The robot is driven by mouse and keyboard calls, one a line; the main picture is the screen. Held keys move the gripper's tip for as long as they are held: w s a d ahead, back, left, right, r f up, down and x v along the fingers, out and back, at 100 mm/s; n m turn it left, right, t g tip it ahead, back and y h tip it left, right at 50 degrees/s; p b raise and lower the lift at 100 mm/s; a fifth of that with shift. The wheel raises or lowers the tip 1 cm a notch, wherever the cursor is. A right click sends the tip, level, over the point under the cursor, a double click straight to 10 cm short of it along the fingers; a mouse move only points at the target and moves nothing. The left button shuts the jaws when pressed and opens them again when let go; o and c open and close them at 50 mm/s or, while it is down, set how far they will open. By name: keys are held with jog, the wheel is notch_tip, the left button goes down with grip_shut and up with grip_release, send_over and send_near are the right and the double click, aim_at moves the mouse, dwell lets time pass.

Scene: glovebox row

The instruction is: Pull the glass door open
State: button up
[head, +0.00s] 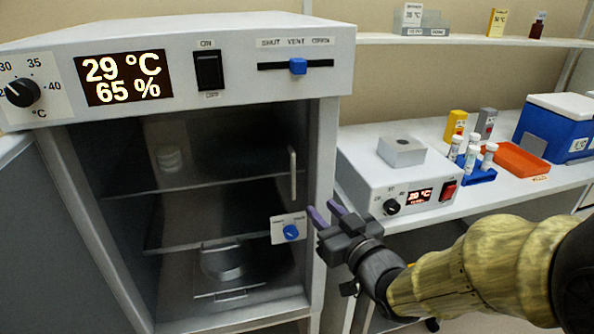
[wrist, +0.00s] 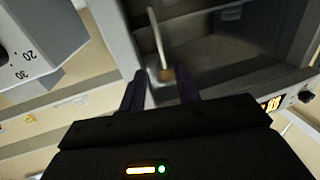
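The glass door (head: 130,205) is a dark see-through pane across the front of the grey cabinet, and it looks closed. Its pale upright bar handle (head: 293,173) is near the door's right edge. The handle also shows in the wrist view (wrist: 156,38), just beyond the fingertips. A small plate with a blue knob (head: 291,232) sits below the handle. My gripper (head: 322,212) is to the right of and below the handle, apart from it. In the wrist view my gripper (wrist: 161,88) has its two dark fingers spread, with nothing held between them.
The cabinet's control panel (head: 200,68) overhangs the door top, with a display, a switch and a blue slider. Shelves and a round metal item (head: 222,262) show behind the glass. A benchtop heater box (head: 395,180), vial rack (head: 478,172), orange tray (head: 515,160) and blue cooler (head: 555,128) stand at right.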

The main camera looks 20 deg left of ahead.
aim_at(294, 179)
jog(key=shift+w+a+r+p, duration=0.1)
jog(key=shift+w+a+p, duration=0.35)
jog(key=shift+p, duration=3.3)
jog(key=p+x, duration=0.1)
jog(key=x, duration=0.3)
jog(key=p+x, duration=0.1)
jog(key=x, duration=0.2)
jog(key=p+x, duration=0.2)
jog(key=x, duration=0.2)
jog(key=shift+w+a+f, duration=0.1)
jog(key=shift+w+f, duration=0.15)
jog(key=shift+w, duration=0.05)
grip_shut()
